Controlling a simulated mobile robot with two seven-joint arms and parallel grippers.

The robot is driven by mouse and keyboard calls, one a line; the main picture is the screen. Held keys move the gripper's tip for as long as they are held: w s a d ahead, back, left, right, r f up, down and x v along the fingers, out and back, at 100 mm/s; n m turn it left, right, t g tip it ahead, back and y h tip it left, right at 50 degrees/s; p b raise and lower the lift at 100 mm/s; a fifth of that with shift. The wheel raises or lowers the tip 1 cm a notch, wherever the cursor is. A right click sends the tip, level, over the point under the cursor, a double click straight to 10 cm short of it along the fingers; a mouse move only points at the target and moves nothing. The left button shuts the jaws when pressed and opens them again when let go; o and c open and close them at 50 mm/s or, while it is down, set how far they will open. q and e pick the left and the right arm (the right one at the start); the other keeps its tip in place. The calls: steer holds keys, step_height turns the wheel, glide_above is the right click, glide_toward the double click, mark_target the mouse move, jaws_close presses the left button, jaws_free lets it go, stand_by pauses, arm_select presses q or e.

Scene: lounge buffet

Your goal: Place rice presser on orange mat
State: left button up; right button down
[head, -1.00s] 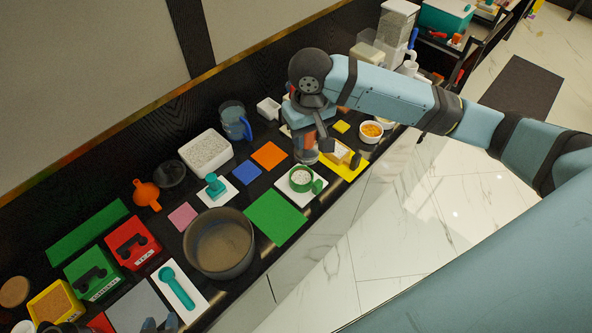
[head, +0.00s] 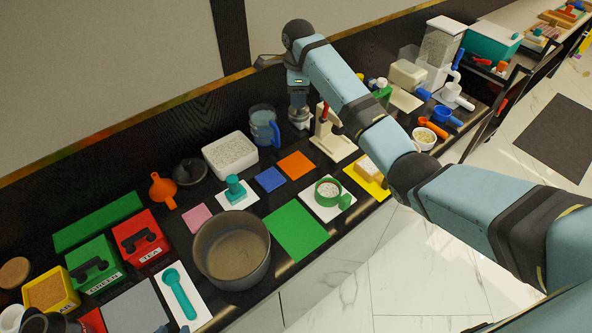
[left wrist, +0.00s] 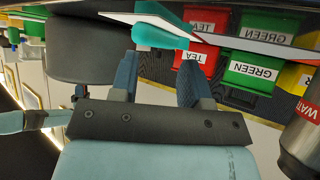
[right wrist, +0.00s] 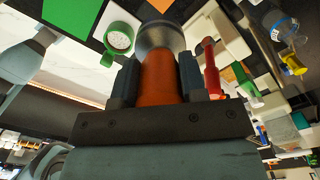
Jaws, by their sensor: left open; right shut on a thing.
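The orange mat (head: 296,165) lies bare beside the blue mat; a bit of it shows at the top of the right wrist view (right wrist: 160,4). My right gripper (head: 299,108) is behind the mat, above the counter. It is shut on a presser-like thing with an orange-brown handle (right wrist: 160,80) and grey round head (right wrist: 158,36); I take it as the rice presser. In the head view its grey end (head: 300,122) shows below the fingers. My left gripper (left wrist: 157,80) is open and empty near a teal spoon (left wrist: 158,36).
A red and white stand (head: 332,135) is right of the right gripper, and a blue-handled jug (head: 264,128) is left. The green mat (head: 295,232) is clear.

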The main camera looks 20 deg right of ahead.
arm_select(q)
steer(key=shift+d, duration=0.2)
arm_select(e)
steer(key=shift+w+a+f+m, duration=0.1)
steer(key=shift+a+f+m, duration=0.05)
steer(key=shift+f+m, duration=0.15)
steer(key=shift+w+a+f+m, duration=0.1)
steer(key=shift+f+m, duration=0.1)
steer(key=shift+f, duration=0.2)
arm_select(q)
steer(key=shift+a, duration=0.2)
steer(key=shift+f, duration=0.15)
arm_select(e)
step_height(320, 180, down, 19)
steer(key=shift+r, duration=0.15)
arm_select(q)
steer(key=shift+w, duration=0.1)
arm_select(e)
steer(key=shift+f, duration=0.5)
steer(key=shift+f, duration=0.15)
steer(key=c, duration=0.7)
jaws_free()
